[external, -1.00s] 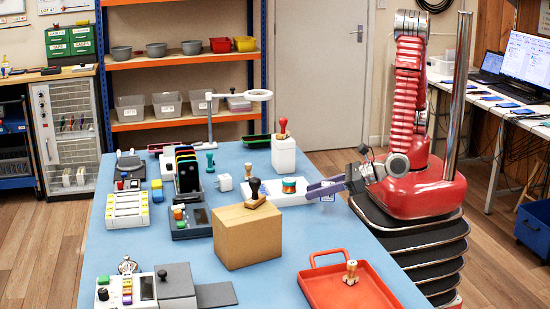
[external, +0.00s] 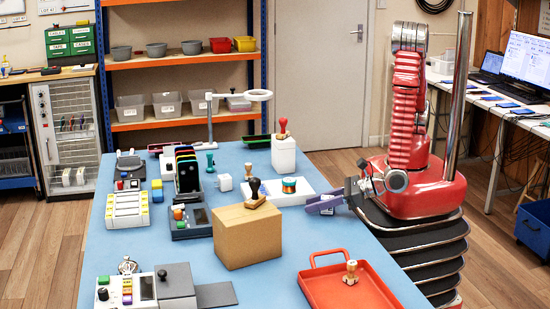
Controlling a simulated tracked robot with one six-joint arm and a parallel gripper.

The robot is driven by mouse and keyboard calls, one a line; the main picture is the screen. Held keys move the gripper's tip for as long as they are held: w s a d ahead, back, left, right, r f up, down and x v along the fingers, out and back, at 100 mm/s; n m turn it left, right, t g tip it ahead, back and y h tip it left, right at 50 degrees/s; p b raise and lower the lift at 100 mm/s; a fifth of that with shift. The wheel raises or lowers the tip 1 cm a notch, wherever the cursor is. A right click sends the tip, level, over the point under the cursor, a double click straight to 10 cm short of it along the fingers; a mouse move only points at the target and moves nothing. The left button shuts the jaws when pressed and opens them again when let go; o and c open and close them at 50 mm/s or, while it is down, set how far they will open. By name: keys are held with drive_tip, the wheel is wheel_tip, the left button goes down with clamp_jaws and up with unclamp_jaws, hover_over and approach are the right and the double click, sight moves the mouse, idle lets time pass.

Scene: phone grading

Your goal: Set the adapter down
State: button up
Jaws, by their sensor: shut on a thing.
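My gripper (external: 314,206), with purple fingers, is at the right edge of the blue table. It is shut on a small white thing (external: 327,211), which looks like the adapter and is mostly hidden by the fingers. I cannot tell whether it touches the table. Another white, cube-like adapter (external: 224,182) stands on the table left of the white pad, well away from my gripper.
The white pad (external: 312,198) with a multicoloured spool (external: 289,185) lies just left of my gripper. A cardboard box (external: 247,237) stands in front of it, and a red-orange tray (external: 330,295) lies nearer the camera. Blue table between box and tray is clear.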

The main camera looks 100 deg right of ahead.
drive_tip(key=o, duration=1)
drive_tip(key=shift+s+r, duration=0.1)
drive_tip(key=shift+v, duration=5.9)
drive_tip(key=shift+a, duration=0.1)
